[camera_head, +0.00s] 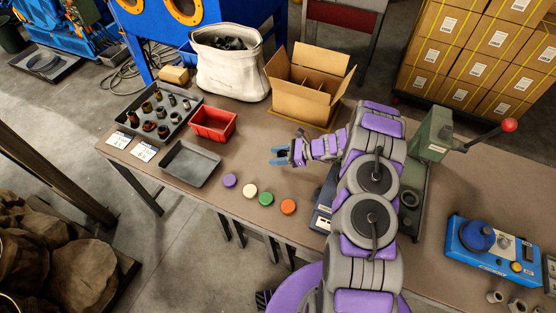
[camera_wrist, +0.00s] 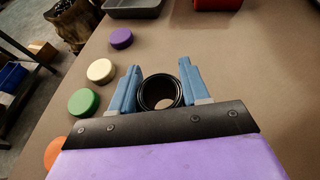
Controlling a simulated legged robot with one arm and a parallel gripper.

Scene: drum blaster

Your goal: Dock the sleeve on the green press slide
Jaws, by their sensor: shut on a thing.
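My gripper (camera_head: 275,155) extends left over the middle of the bench. In the wrist view its two blue fingers (camera_wrist: 159,68) are shut on a black sleeve (camera_wrist: 158,87), an open ring seen nearly end-on, with bench showing through its bore. The sleeve is too small to make out in the head view. The green press (camera_head: 432,135) stands at the bench's right, behind my arm, with a lever ending in a red knob (camera_head: 508,125). Its low green slide (camera_head: 416,180) is partly hidden by my arm; a dark round part lies near its front.
Purple (camera_head: 229,180), cream (camera_head: 250,191), green (camera_head: 265,199) and orange (camera_head: 288,207) discs line the front edge. A grey tray (camera_head: 190,165), red bin (camera_head: 213,124) and parts tray (camera_head: 160,115) stand left. An open carton (camera_head: 305,100) is behind; a blue device (camera_head: 490,250) is right.

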